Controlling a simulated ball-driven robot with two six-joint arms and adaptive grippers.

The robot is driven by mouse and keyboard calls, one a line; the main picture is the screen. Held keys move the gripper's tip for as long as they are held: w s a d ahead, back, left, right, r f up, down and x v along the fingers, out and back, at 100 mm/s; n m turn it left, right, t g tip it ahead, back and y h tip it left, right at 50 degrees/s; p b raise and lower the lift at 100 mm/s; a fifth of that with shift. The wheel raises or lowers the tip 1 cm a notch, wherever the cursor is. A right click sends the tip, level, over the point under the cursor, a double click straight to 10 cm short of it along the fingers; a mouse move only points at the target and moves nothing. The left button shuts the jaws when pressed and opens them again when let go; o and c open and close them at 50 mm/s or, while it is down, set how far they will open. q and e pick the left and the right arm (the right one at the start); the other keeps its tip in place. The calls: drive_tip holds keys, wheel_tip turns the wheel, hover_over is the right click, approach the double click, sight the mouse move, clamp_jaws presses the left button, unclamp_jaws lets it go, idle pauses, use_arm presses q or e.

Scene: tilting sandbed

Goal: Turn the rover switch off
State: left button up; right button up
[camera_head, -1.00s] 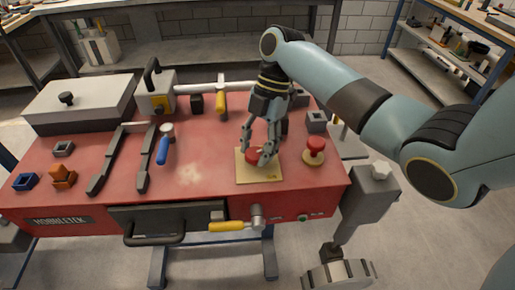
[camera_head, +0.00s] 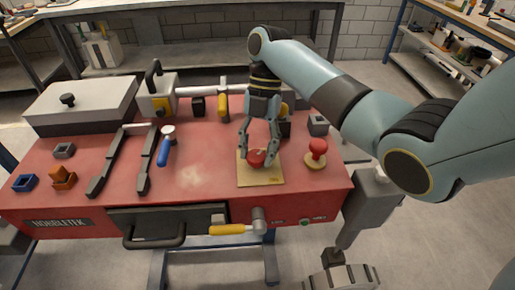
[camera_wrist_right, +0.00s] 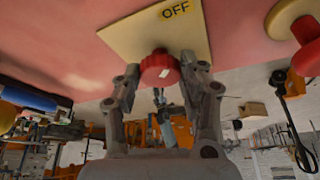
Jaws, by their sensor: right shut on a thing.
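The rover switch is a red knob (camera_head: 257,157) on a pale yellow plate (camera_head: 262,178) on the red bench top. My left gripper is in neither view.
A red mushroom button (camera_head: 317,148) stands just right of the plate. A blue-handled tool (camera_head: 163,150) and a dark rail (camera_head: 146,165) lie to the left. A yellow-handled crank (camera_head: 228,229) sticks out at the bench front. The red surface left of the plate is clear.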

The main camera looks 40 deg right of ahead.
drive_tip(key=o, duration=1.2)
